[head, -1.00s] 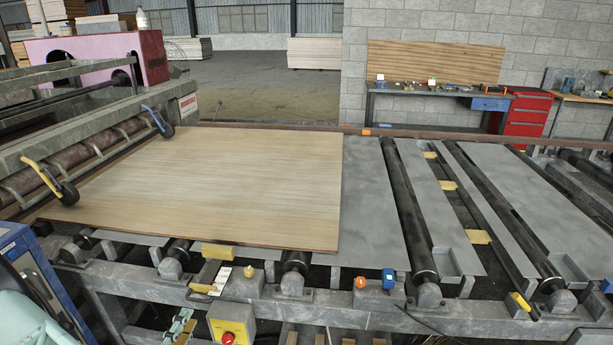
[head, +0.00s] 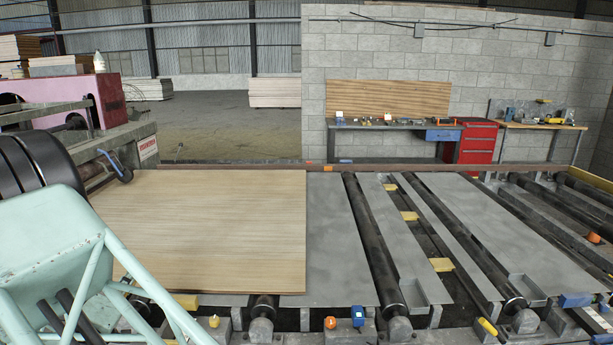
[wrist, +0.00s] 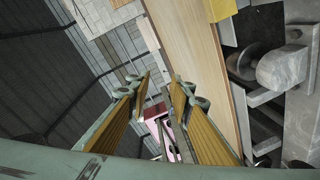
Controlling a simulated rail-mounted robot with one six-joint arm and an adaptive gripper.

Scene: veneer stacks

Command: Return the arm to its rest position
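My mint-green arm (head: 60,245) fills the lower left of the head view, in front of the left part of the veneer sheet. My gripper's fingers are out of the head view. In the wrist view my gripper (wrist: 162,88) shows two yellow-padded fingers spread apart with nothing between them. The veneer sheet (head: 215,225) lies flat on the roller table (head: 335,230). Its edge also shows in the wrist view (wrist: 195,50), beside the right finger. Whether the arm touches the sheet cannot be told.
Bare rollers (head: 375,245) and grey plates lie right of the sheet. A pink machine (head: 70,100) stands at the left. A workbench (head: 400,135) and red drawer cabinet (head: 477,142) stand by the block wall. An orange button (head: 330,322) and blue box (head: 358,316) sit at the front edge.

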